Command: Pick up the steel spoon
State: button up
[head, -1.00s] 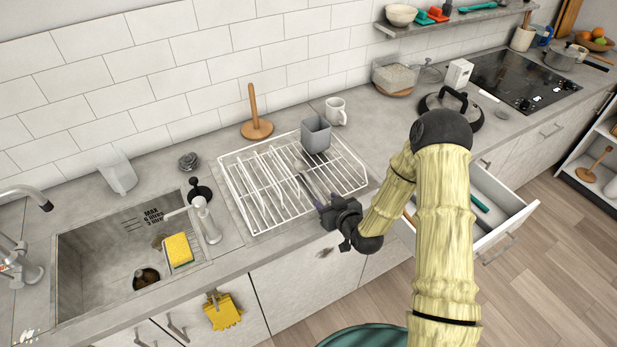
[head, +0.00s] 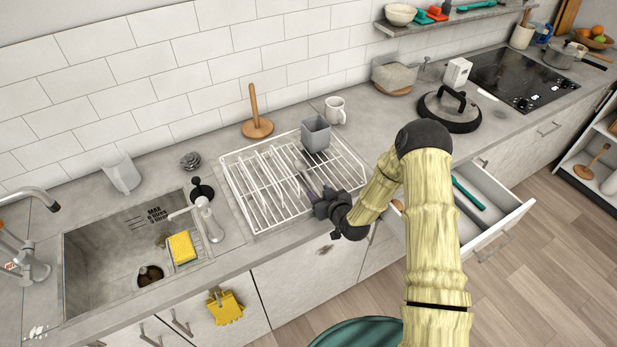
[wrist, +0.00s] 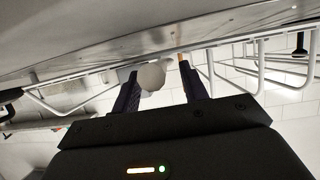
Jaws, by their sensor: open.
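The steel spoon (head: 299,166) lies on the white wire rack (head: 239,194), its rounded bowl pointing away from me. My gripper (head: 318,193) is at the rack's front right edge, at the near end of the spoon, and covers part of the handle. In the wrist view the pale round bowl of the spoon (wrist: 152,76) shows between the two dark fingers of my gripper (wrist: 160,88), which are apart. I cannot tell whether either finger touches the spoon.
A grey square cup (head: 316,134) stands on the rack behind the spoon, and a white mug (head: 335,110) is beyond it. A wooden holder (head: 257,125) stands behind the rack. The sink (head: 110,245) is to the left. An open drawer (head: 500,215) juts out at the right.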

dwell(0.3)
grip_shut()
jog(key=shift+r, duration=0.1)
notch_tip(320, 180, up, 10)
jog(key=b, duration=0.3)
dwell(0.4)
dwell(0.6)
